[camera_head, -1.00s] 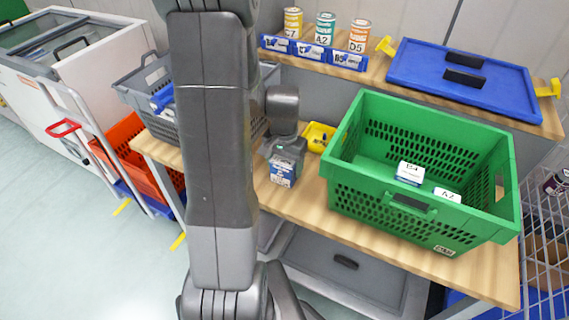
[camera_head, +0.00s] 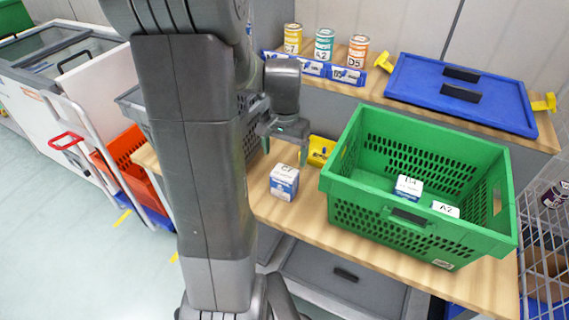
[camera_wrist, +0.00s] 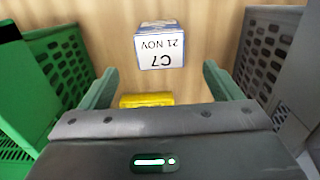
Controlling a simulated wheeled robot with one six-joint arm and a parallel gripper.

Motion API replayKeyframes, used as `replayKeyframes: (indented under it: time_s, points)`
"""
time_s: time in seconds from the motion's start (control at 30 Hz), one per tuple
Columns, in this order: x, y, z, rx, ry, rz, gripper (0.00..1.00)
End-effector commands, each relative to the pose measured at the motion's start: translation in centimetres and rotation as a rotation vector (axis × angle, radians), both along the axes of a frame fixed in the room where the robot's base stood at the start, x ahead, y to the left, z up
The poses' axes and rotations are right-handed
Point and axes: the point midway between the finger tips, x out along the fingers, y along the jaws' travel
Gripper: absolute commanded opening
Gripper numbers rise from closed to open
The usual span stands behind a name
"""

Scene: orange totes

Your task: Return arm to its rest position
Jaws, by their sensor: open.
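My gripper (camera_head: 289,147) is open and empty, with green fingers pointing down above the wooden workbench. Its fingers also show spread apart in the wrist view (camera_wrist: 160,82). A small blue and white box (camera_head: 284,182) stands on the bench below and in front of the gripper, apart from it. In the wrist view this box (camera_wrist: 160,45) is labelled "C7 21 NOV", seen upside down, beyond the fingertips. My arm covers part of the left side of the head view.
A green crate (camera_head: 350,200) with two labelled boxes stands right of the gripper. A grey crate (camera_head: 130,100) is at left, partly hidden by my arm. A yellow bin (camera_head: 320,151) sits between. Cans (camera_head: 324,45) and a blue lid (camera_head: 410,75) are on the raised shelf.

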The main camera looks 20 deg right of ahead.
Motion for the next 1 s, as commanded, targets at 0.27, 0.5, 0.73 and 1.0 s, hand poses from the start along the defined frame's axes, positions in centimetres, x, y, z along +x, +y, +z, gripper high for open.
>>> replayKeyframes:
  time_s: [0.27,0.5,0.73,1.0]
  points:
    - [0.0,0.0,1.9,0.000,0.000,0.000,0.85]
    - [0.0,0.0,1.9,0.001,0.001,0.000,0.85]
    - [-0.1,0.0,0.4,0.003,0.005,0.000,0.85]
    - [-0.1,0.1,-4.6,0.003,0.005,0.000,0.85]
